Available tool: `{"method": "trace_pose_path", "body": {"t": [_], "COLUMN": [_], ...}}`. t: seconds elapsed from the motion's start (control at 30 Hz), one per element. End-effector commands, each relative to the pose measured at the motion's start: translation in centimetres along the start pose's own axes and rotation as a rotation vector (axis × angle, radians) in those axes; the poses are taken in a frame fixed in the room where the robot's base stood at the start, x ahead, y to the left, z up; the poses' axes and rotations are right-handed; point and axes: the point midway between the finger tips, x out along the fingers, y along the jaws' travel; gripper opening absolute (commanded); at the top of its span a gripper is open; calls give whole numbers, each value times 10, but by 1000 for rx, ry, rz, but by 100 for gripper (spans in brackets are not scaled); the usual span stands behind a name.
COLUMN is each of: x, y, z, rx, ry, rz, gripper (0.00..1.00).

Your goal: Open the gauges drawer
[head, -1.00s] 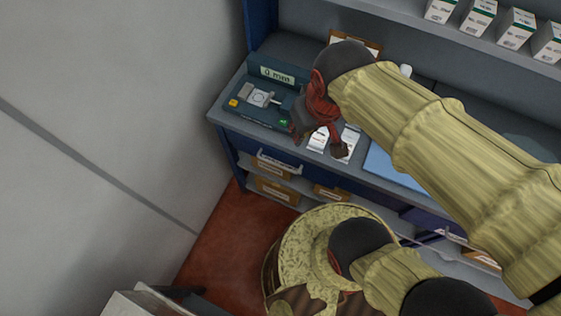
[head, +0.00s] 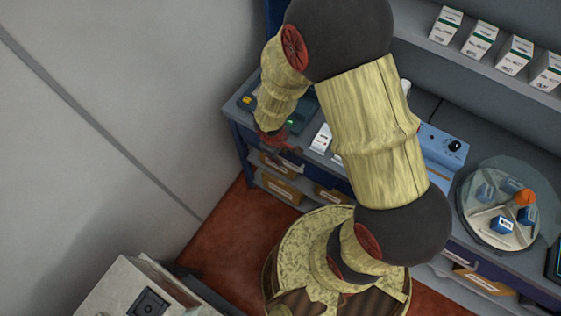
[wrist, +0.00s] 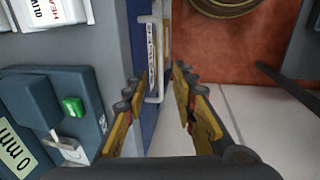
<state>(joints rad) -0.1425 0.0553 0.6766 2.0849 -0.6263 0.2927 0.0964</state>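The drawer with a blue front (wrist: 140,22) sits under the counter edge. Its long pale handle (wrist: 155,58) stands out from the front, and a label beside it is too small to read surely. The drawer looks shut. My gripper (wrist: 158,78) is open, with one finger on each side of the handle's near end in the wrist view; I cannot tell whether either finger touches it. In the head view my gripper (head: 283,147) is at the drawer front below the counter's left end, and it and my arm hide most of the drawer.
A dark teal gauge box (wrist: 45,105) with a green button stands on the counter above the drawer. Brown boxes (head: 282,188) lie on the shelf below. A round clear-covered tray (head: 510,205) stands at right. Red floor (head: 222,215) is free before the drawer.

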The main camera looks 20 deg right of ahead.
Motion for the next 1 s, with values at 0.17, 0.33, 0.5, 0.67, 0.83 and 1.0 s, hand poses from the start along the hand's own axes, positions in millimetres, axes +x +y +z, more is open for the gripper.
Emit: {"method": "trace_pose_path", "body": {"t": [0.17,0.33,0.5,0.67,0.83,1.0], "x": [18,45,67,76,77,77], "y": [-1,-1,-1,-1,-1,-1], "z": [-1,-1,-1,-2,-2,-2], "rx": [7,9,8,8,8,9], "ry": [6,5,5,6,6,6], "rz": [-3,-3,-2,-2,-2,-2], "gripper": [27,27,27,27,27,24]}}
